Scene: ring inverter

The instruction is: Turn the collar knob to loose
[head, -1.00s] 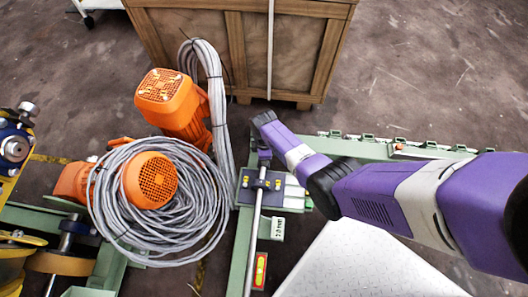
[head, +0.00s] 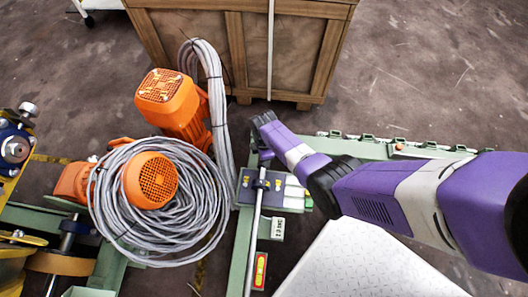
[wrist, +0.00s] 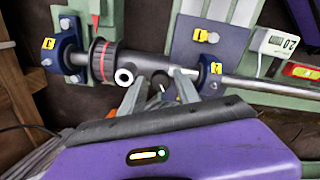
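In the wrist view a steel shaft (wrist: 255,86) runs across through two blue bearing blocks. Toward its left end sits a dark grey collar (wrist: 102,62) with a red ring. A round, pale-rimmed knob or socket with a dark centre (wrist: 124,77) sticks out of the collar toward the camera. My gripper (wrist: 160,84) is open, its two grey fingers apart, just right of that part and in front of the shaft. A small dark piece shows between the fingers; I cannot tell whether they touch it. In the head view my purple arm hides the collar and the fingertips.
The head view shows orange motors (head: 172,100), a coil of grey cable (head: 125,225) and a wooden crate (head: 290,45) close to the arm. A green frame (head: 243,250) carries the shaft. The wrist view shows a small display reading 20 (wrist: 277,45) and a level (wrist: 303,71).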

